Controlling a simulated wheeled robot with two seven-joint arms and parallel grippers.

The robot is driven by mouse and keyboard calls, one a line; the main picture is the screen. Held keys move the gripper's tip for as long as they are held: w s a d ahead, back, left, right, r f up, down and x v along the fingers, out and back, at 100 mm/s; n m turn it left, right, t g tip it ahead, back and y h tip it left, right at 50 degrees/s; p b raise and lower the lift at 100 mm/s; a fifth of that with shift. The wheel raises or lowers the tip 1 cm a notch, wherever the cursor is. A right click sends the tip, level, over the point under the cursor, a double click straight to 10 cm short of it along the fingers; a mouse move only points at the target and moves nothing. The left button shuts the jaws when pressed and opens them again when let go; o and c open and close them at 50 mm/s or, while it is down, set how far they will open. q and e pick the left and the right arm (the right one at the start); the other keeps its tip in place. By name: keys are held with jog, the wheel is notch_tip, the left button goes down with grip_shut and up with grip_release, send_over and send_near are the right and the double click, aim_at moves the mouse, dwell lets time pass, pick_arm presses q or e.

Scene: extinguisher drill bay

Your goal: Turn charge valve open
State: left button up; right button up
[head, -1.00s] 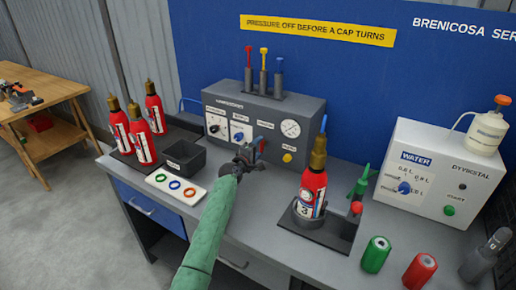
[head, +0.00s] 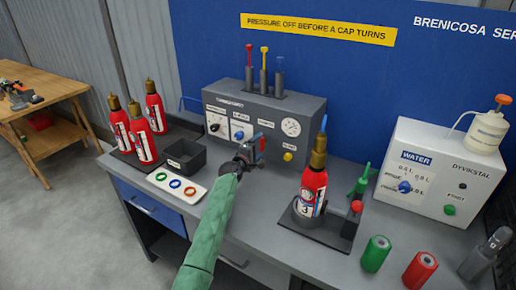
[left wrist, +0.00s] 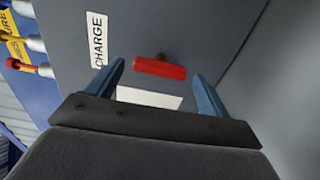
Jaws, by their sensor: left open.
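The charge valve shows in the left wrist view as a red bar handle (left wrist: 160,68) on a brown stem, on a grey panel face beside a CHARGE label (left wrist: 98,39). The bar lies crosswise between the fingertips. My left gripper (left wrist: 160,72) is open, one blue finger near each end of the bar; I cannot tell whether they touch it. In the head view the left gripper (head: 258,146) is in front of the grey charging panel (head: 262,108) and mostly hides the valve there. My right gripper is not in view.
A red extinguisher (head: 312,190) stands in a dark holder right of my left arm. A dark bin (head: 186,156) and a white tray of coloured rings (head: 164,178) lie to the left. A white WATER box (head: 440,170) and green (head: 376,254) and red (head: 419,270) cylinders stand at right.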

pick_arm(q)
jog(key=shift+s, duration=0.1)
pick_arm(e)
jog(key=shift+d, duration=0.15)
pick_arm(q)
jog(key=b+v, duration=0.2)
jog(key=v, duration=0.5)
jog(key=shift+s+a, duration=0.2)
jog(key=shift+s, duration=0.05)
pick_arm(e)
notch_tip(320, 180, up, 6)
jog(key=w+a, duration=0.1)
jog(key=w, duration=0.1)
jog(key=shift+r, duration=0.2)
pick_arm(q)
jog(key=shift+f, duration=0.1)
